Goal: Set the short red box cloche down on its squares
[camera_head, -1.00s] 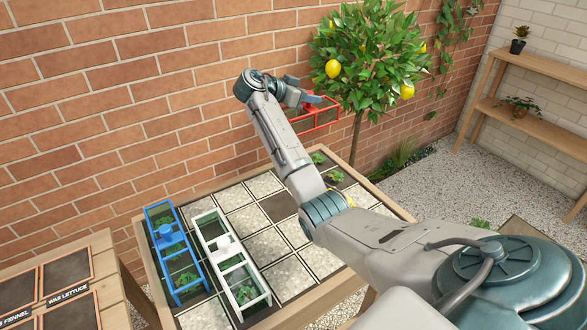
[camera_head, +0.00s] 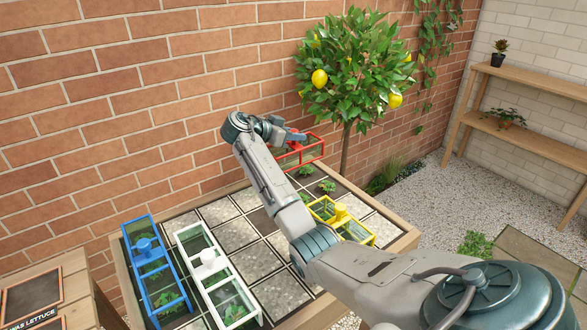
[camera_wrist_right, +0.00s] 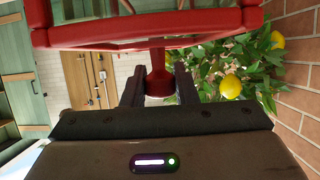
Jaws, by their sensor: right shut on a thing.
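The short red box cloche (camera_head: 313,148) is held up at the far edge of the gridded planting table, near the brick wall. My right gripper (camera_head: 294,137) is shut on its knob. In the right wrist view the red knob (camera_wrist_right: 159,82) sits between the two fingers, with the red frame beyond it. The cloche looks clear of the table top (camera_head: 236,234); its exact height is hard to tell. Small seedlings (camera_head: 327,186) stand in squares below and beside it. My right arm hides part of the squares. My left gripper is not in view.
A long blue cloche (camera_head: 139,228) and a long white cloche (camera_head: 190,234) stand at the left of the table. A yellow cloche (camera_head: 372,238) stands at the right, partly behind my arm. A lemon tree (camera_head: 352,70) rises just behind the table.

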